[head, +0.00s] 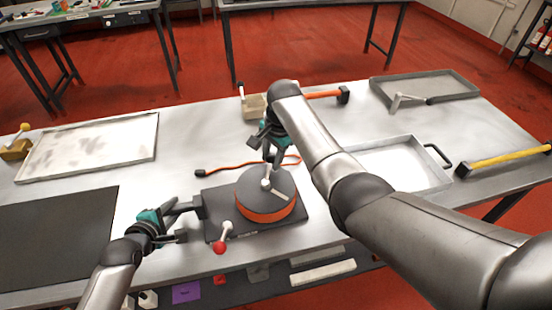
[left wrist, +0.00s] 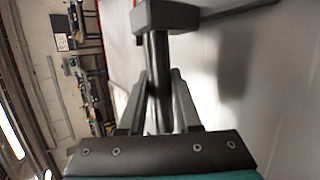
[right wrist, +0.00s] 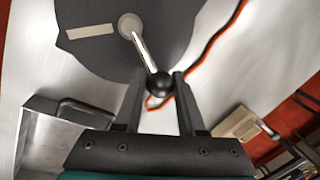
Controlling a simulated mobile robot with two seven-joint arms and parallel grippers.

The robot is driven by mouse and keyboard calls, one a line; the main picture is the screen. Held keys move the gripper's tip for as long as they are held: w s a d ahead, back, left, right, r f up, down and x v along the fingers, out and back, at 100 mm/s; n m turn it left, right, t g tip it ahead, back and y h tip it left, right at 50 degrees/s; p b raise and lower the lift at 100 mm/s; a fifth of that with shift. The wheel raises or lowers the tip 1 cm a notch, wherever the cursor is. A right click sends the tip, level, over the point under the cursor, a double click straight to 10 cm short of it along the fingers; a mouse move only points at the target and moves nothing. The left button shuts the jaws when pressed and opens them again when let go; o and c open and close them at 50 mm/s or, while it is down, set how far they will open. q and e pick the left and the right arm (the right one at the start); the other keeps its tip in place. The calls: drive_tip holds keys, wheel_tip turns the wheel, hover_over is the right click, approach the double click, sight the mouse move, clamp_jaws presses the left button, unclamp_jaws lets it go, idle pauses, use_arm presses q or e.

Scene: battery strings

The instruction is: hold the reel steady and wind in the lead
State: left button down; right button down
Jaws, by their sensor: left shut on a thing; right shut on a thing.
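The reel (head: 262,212), with a dark grey top and an orange rim, sits on a dark base plate (head: 290,222). A crank (right wrist: 145,52) runs from its hub to a black ball knob (right wrist: 160,85). My right gripper (head: 270,158) is shut on that knob above the reel's far side. My left gripper (head: 182,218) is shut on a dark handle (left wrist: 157,70) at the left of the base; the handle's end block stands beyond the fingers. The orange and black lead (head: 245,168) lies on the table behind the reel, with a black plug (head: 200,173) at its left end.
A red-knobbed lever (head: 221,240) stands at the base's front edge. A pale tray (head: 95,150) and dark mat (head: 55,235) lie left. A yellow-handled bar (head: 508,158) lies far right.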

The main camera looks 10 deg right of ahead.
sight(247, 174)
drive_tip(key=shift+w+a+n, duration=0.2)
drive_tip(key=shift+a+n, duration=0.4)
drive_tip(key=shift+n, duration=0.4)
drive_tip(key=a+n, duration=0.2)
drive_tip(key=n, duration=0.1)
drive_tip(key=shift+w+f+n+g+y, duration=0.1)
drive_tip(key=shift+n+g+y, duration=0.2)
drive_tip(key=shift+g+y, duration=0.1)
drive_tip(key=a+n, duration=0.2)
drive_tip(key=n, duration=0.1)
drive_tip(key=shift+g, duration=0.3)
drive_tip(key=shift+s+a+n, duration=0.25)
drive_tip(key=shift+a+n, duration=0.05)
drive_tip(key=shift+n, duration=0.35)
drive_tip(key=shift+s+a+n, duration=0.2)
drive_tip(key=shift+a+n, duration=0.05)
drive_tip(key=shift+n, duration=0.4)
drive_tip(key=shift+f, duration=0.1)
drive_tip(key=shift+g, duration=0.3)
drive_tip(key=c, duration=0.9)
unclamp_jaws()
drive_tip(key=shift+c, duration=0.2)
drive_tip(key=o, duration=0.4)
drive_tip(key=shift+w+d, duration=0.1)
